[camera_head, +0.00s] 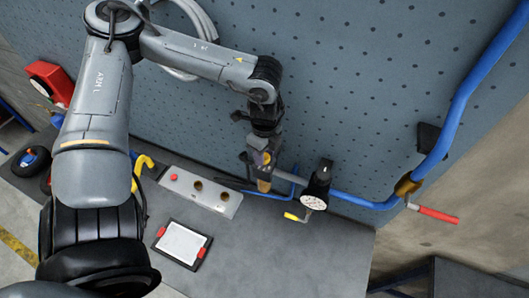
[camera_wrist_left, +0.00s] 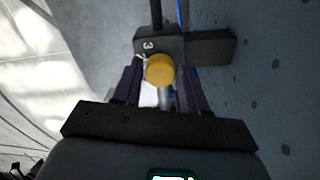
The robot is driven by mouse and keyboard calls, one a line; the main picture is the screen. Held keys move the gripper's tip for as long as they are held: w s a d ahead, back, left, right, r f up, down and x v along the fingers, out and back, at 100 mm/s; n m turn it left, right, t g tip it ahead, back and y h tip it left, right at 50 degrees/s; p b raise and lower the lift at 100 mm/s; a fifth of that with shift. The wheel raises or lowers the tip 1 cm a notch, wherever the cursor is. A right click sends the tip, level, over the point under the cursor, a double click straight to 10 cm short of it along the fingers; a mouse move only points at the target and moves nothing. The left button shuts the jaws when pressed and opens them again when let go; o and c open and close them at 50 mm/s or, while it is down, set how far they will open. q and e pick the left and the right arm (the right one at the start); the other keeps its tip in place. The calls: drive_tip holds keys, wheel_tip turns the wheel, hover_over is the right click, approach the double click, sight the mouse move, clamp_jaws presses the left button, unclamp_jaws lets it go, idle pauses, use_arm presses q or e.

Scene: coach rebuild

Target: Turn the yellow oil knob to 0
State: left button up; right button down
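The yellow knob (camera_wrist_left: 160,68) shows in the left wrist view as a round yellow cap in front of a dark block (camera_wrist_left: 150,45) marked with a "3". My left gripper (camera_wrist_left: 159,78) has its two dark fingers apart, one on each side of the knob, with narrow gaps showing; I cannot tell whether they touch it. In the head view my left gripper (camera_head: 262,178) points down near the pegboard wall, above the back of the bench. There the knob is hard to tell apart from the gripper. My right gripper is not in view.
A black unit with a round white dial (camera_head: 314,203) and a yellow-tipped lever (camera_head: 292,217) stands just right of the gripper. A blue pipe (camera_head: 365,201) with a red handle (camera_head: 438,215) runs right. A panel (camera_head: 200,190) and tablet (camera_head: 181,244) lie left; the bench front right is clear.

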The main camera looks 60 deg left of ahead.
use_arm(q)
drive_tip(key=shift+o, duration=1.4)
wheel_tip(320, 180, up, 11)
drive_tip(key=b, duration=0.2)
drive_tip(key=shift+b, duration=0.35)
